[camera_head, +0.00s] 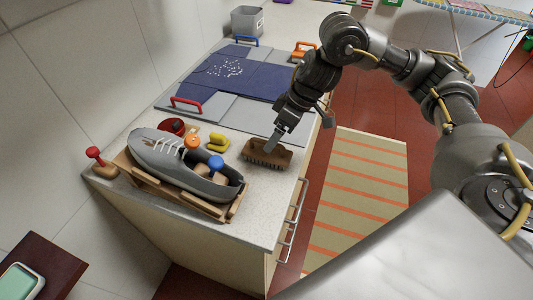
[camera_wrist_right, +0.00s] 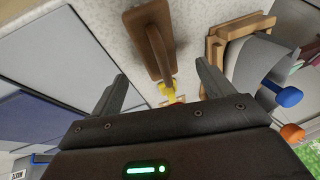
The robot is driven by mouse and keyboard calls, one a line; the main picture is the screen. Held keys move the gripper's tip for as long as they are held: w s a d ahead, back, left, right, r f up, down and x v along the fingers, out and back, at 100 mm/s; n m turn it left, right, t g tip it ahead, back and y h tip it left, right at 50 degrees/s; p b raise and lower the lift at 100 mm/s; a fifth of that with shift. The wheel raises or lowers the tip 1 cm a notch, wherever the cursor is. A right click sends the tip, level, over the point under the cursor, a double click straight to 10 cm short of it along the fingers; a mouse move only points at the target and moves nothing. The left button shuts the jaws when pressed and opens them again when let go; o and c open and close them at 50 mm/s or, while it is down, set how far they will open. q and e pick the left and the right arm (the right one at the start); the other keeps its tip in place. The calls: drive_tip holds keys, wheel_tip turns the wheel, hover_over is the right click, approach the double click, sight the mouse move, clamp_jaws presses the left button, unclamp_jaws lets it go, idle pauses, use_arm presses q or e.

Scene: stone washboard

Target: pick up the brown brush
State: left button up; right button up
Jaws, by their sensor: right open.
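The brown brush (camera_head: 268,154) lies on the light countertop, near its right edge and to the right of the grey shoe. Its dark bristles face down. In the right wrist view, its brown body (camera_wrist_right: 146,22) with a raised handle bar shows ahead of my fingers. My right gripper (camera_head: 274,141) is over the brush in the head view. The right wrist view shows this gripper (camera_wrist_right: 160,72) open, with its two fingers apart and nothing visibly clamped. Whether a finger touches the brush, I cannot tell. My left gripper is not in view.
A grey shoe (camera_head: 172,160) sits in a wooden frame, with orange and blue knobs by it. A yellow object (camera_head: 218,142) lies between shoe and brush. Blue cloth (camera_head: 247,77) and grey boards with red and blue handles (camera_head: 187,103) lie behind. Drawer handles line the counter's right side.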

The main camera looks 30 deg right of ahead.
sight(253, 148)
drive_tip(key=shift+d+p+x, duration=0.2)
drive_tip(key=shift+p+x, duration=0.1)
drive_tip(key=shift+x, duration=2.45)
drive_tip(key=c, duration=1.1)
